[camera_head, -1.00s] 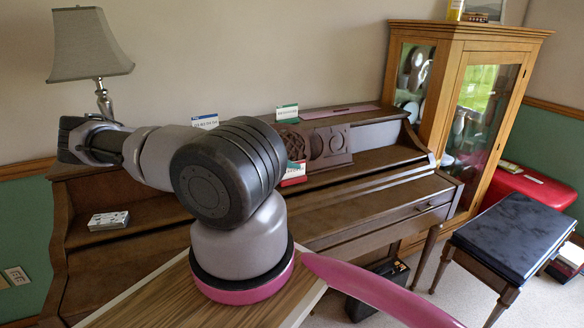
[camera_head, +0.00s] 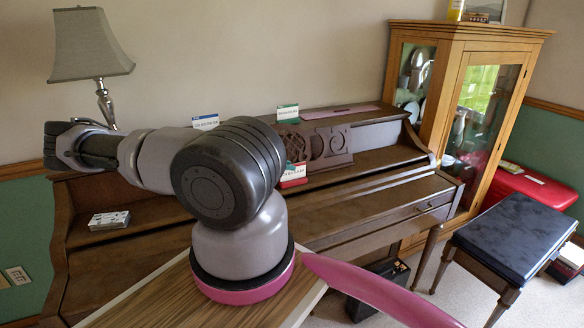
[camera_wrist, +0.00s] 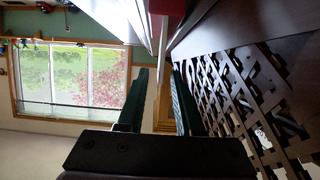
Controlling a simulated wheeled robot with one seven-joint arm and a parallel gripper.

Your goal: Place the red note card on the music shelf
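The red note card (camera_head: 293,173), white with a red band, stands at the lower front of the carved music shelf (camera_head: 320,148), partly hidden by my arm in the head view. In the wrist view a red patch (camera_wrist: 167,6), likely the card, shows at the top edge, beyond my fingertips. My gripper (camera_wrist: 160,75) has its two fingers apart with an empty gap between them. The shelf's dark lattice (camera_wrist: 240,100) lies close beside the right finger. My gripper is hidden behind my arm in the head view.
A green card (camera_head: 288,113) and a blue card (camera_head: 206,121) stand on the piano top (camera_head: 372,108). A lamp (camera_head: 92,55) stands at the left. A small white box (camera_head: 109,220) lies on the piano's left side. A glass cabinet (camera_head: 475,95) stands at the right.

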